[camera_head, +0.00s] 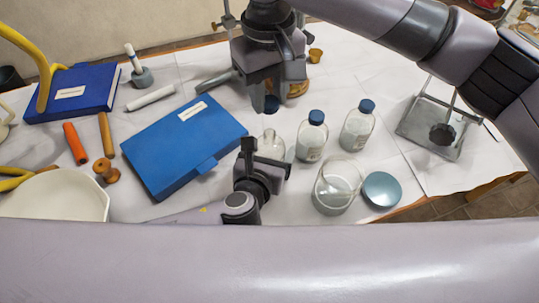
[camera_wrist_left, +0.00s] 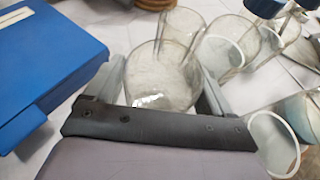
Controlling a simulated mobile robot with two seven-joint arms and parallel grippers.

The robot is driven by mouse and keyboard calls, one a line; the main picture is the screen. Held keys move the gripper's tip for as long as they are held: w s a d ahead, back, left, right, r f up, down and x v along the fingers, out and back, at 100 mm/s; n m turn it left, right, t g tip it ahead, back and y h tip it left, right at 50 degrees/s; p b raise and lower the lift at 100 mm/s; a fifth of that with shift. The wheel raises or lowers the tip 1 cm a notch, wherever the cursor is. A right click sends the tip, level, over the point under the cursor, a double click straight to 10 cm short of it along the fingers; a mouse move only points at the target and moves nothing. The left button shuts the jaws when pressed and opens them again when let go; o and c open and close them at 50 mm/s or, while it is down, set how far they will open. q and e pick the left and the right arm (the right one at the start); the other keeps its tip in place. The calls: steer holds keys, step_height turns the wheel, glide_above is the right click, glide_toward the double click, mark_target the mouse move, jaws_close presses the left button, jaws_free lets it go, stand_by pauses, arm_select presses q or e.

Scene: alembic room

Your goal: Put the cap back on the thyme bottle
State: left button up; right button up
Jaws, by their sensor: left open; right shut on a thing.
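A clear glass bottle with no cap (camera_head: 271,146) stands on the white-covered table, below my right gripper. My right gripper (camera_head: 271,93) is shut on a blue cap (camera_head: 271,105) and holds it above the open bottle, apart from it. My left gripper (camera_head: 266,160) is open, low at the near side of this bottle. In the left wrist view the glass bottle (camera_wrist_left: 163,78) stands between the spread fingers of my left gripper (camera_wrist_left: 163,92). I cannot tell whether they touch it. Its label is not readable.
Two blue-capped bottles (camera_head: 312,137) (camera_head: 356,127) stand close to the right. A glass jar (camera_head: 335,188) and a round blue-grey lid (camera_head: 381,190) are nearer. A blue box (camera_head: 180,145) lies left of my left gripper. A metal stand (camera_head: 435,130) is at the far right.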

arm_select(q)
steer(key=shift+w+d+f, duration=0.1)
steer(key=shift+w, duration=0.25)
steer(key=c, duration=1.2)
arm_select(e)
glide_above(269, 133)
steer(key=shift+w+f, duration=0.1)
steer(key=shift+f, duration=2.4)
steer(key=shift+f, duration=0.9)
steer(key=shift+f, duration=0.5)
